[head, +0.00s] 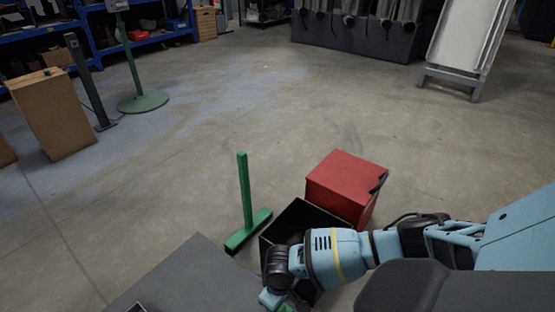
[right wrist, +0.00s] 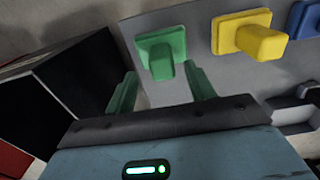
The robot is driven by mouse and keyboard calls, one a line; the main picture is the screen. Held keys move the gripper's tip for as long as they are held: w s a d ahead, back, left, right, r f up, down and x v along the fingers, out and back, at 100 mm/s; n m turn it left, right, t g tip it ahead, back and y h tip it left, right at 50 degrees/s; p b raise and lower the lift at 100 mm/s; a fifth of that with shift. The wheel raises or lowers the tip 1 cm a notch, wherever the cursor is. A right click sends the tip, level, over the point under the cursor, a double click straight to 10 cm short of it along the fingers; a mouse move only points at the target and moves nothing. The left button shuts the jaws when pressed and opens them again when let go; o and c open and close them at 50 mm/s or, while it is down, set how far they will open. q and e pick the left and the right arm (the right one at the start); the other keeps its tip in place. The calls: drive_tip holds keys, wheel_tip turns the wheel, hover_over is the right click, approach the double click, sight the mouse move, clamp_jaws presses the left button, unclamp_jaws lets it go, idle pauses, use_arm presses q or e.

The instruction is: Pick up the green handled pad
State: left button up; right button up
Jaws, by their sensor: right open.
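The green handled pad (right wrist: 155,48) is in the right wrist view, a square plate with a block handle, on a grey panel (right wrist: 195,75). My right gripper (right wrist: 161,73) is open, with one green finger on each side of the handle in the picture. Gaps show between both fingers and the handle; I cannot tell how far the fingertips reach along it. In the head view my right arm's wrist (head: 278,270) is at the bottom, and the pad cannot be made out there. My left gripper is not in view.
A yellow handled pad (right wrist: 248,35) and a blue one (right wrist: 305,18) sit right of the green pad. A black open bin (head: 300,215), a red box (head: 345,180) and a green T-shaped stand (head: 246,195) are near my right arm. Open floor lies beyond.

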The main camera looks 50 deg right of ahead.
drive_tip(key=shift+a+f+b, duration=0.1)
drive_tip(key=shift+f+b, duration=1.5)
drive_tip(key=shift+f, duration=1)
drive_tip(key=shift+r, duration=0.1)
drive_tip(key=c, duration=1.1)
wheel_tip(320, 180, up, 10)
drive_tip(key=p, duration=0.5)
